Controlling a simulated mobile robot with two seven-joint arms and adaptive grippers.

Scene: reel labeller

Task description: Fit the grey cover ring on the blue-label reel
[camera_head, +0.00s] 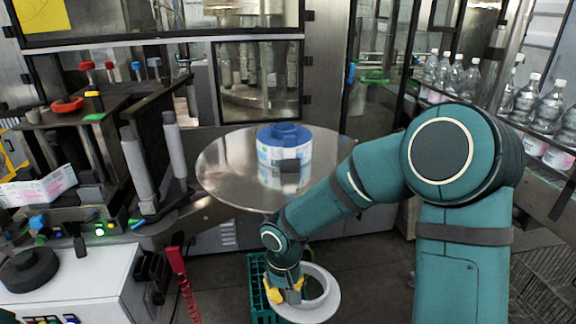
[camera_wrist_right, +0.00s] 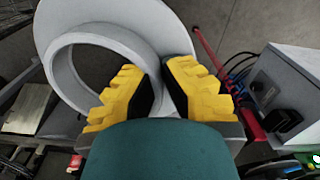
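The blue-label reel (camera_head: 285,148) sits on the round steel table, with a blue hub on top and a white and blue label band around its side. A small dark block (camera_head: 289,165) shows at its front. My right gripper (camera_head: 284,294) is below and in front of the table, with its yellow fingers on the grey cover ring (camera_head: 320,312). In the right wrist view, the fingers (camera_wrist_right: 160,80) are on either side of the wall of the ring's raised collar (camera_wrist_right: 85,42); the wide flange lies beyond. The ring is away from the reel. My left gripper is out of view.
The round steel table (camera_head: 228,170) has bare room around the reel. A green crate (camera_head: 258,285) stands on the floor by the ring. A machine with grey rollers (camera_head: 138,165) is at left, and bottles (camera_head: 525,98) line the right.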

